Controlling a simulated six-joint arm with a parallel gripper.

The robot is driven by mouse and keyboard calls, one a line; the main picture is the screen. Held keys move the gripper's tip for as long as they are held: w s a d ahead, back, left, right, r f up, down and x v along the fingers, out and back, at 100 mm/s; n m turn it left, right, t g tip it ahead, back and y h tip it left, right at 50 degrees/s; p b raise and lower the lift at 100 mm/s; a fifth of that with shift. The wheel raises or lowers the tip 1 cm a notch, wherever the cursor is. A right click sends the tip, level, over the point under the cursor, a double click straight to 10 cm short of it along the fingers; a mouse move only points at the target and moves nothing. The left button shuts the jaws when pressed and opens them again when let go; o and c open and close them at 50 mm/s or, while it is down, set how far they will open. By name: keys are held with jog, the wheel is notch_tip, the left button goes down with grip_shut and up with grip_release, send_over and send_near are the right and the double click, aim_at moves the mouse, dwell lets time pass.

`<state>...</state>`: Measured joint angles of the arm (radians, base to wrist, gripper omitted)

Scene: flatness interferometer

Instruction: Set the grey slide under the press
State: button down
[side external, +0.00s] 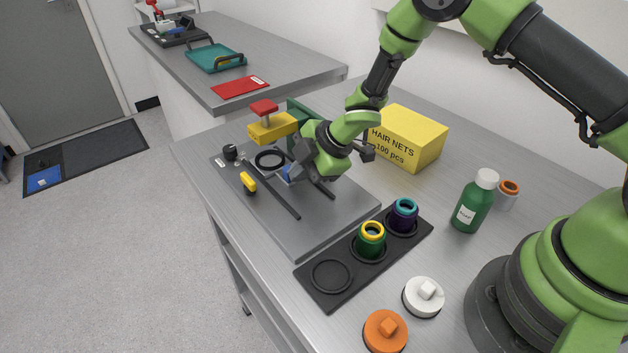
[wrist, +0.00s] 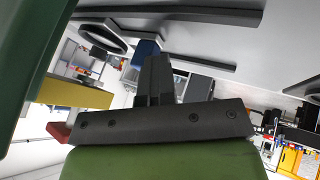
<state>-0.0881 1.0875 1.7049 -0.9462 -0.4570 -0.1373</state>
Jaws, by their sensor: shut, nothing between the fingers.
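The press has a yellow head (side external: 268,129), a red top (side external: 264,107) and a green upright behind it. Below the head is a black ring (side external: 270,160), also seen in the wrist view (wrist: 102,36). A blue block (side external: 284,172) is beside the ring, between two dark rails; it also shows in the wrist view (wrist: 146,53). I cannot clearly make out the grey slide's body; my gripper hides part of this area. My gripper (side external: 291,171) is shut and empty, its fingertips (wrist: 154,60) close to the blue block; contact cannot be told.
A yellow lever (side external: 248,182) stands on the grey base plate (side external: 335,215). A yellow hair-net box (side external: 408,138) is behind my gripper. In front, a black tray (side external: 320,298) holds two coloured pots. A green bottle (side external: 474,203) and white and orange knobbed lids stand to the right.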

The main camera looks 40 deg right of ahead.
jog(key=shift+w+d, duration=0.1)
jog(key=s, duration=0.4)
jog(key=shift+s, duration=0.2)
jog(key=s+d+r+m+t+h, duration=0.1)
jog(key=s+d+r+m+h, duration=0.35)
jog(key=r, duration=0.65)
jog(key=s+d+r+m+t+h, duration=0.1)
jog(key=s+d+r+m, duration=0.45)
jog(key=r, duration=0.55)
jog(key=s+a+r+m+y, duration=0.1)
jog(key=s+a+r+m, duration=0.1)
jog(key=s+m, duration=0.3)
jog(key=s+a+r+m+y, duration=0.1)
jog(key=s+r+m+y, duration=0.1)
jog(key=s+m, duration=0.3)
jog(key=shift+s+a+r+m+g, duration=0.3)
jog(key=shift+s+a+r+m, duration=0.1)
jog(key=shift+s+r, duration=0.6)
jog(key=shift+f, duration=0.1)
